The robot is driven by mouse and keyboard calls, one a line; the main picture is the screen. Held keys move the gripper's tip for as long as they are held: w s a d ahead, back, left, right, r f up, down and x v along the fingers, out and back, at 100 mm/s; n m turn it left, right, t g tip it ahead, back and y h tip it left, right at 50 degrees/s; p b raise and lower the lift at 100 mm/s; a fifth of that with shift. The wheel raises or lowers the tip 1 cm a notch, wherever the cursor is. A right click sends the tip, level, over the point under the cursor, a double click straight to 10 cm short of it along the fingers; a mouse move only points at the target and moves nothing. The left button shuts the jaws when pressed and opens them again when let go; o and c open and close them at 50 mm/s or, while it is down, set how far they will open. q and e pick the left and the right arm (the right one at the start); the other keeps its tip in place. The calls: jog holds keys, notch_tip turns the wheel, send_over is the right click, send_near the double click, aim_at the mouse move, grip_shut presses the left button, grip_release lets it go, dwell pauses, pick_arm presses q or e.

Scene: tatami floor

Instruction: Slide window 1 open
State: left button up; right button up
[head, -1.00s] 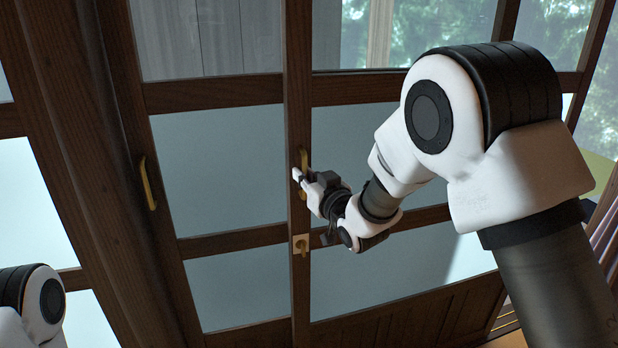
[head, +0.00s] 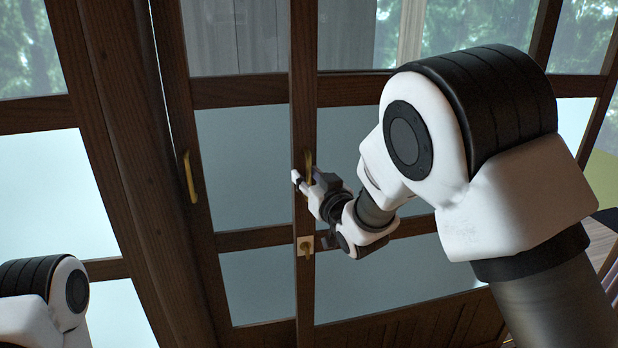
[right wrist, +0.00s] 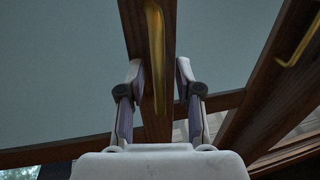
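The window panel has a dark wooden stile with a brass handle (head: 309,163) on it and frosted panes beside it. Below the handle sits a pale plate with a brass knob (head: 305,246). No label shows which window is number 1. My right gripper (head: 298,180) is at the lower part of this handle. In the right wrist view the two fingers (right wrist: 157,85) stand apart, one on each side of the brass handle (right wrist: 155,50). I cannot tell whether they touch it. My left gripper is outside the views; only part of my left arm shows at lower left.
A second brass handle (head: 189,177) is on the dark stile to the left. A thick dark post (head: 125,150) stands further left, with more panes beyond it. Trees show through the upper clear panes. Part of a floor shows at the lower right.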

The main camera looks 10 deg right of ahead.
jog(key=v, duration=1.2)
